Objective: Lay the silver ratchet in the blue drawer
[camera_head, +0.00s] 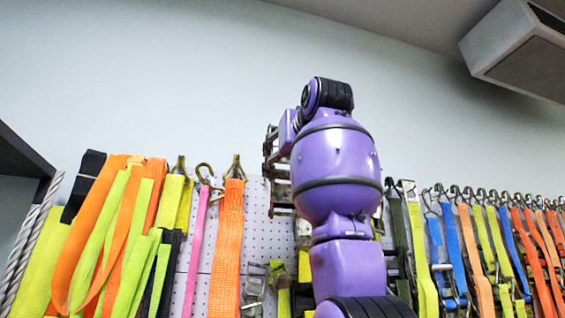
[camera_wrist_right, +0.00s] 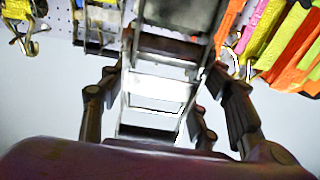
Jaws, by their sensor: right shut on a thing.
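My right gripper (camera_wrist_right: 165,80) is shut on the silver ratchet (camera_wrist_right: 160,88), a shiny metal frame between its dark fingers in the right wrist view. In the head view my purple right arm stands in front of the strap wall and hides much of the gripper and ratchet. Part of the right gripper (camera_head: 272,150) shows at the left of the purple wrist, in front of the pegboard. The blue drawer is in neither view. My left gripper is not in view.
A white pegboard (camera_head: 262,230) carries hanging straps: an orange one (camera_head: 228,240), a pink one (camera_head: 196,250), green and orange bundles (camera_head: 110,235) at left, and several coloured ones at right. More metal buckles (camera_head: 254,285) hang low near my arm. The wall above is bare.

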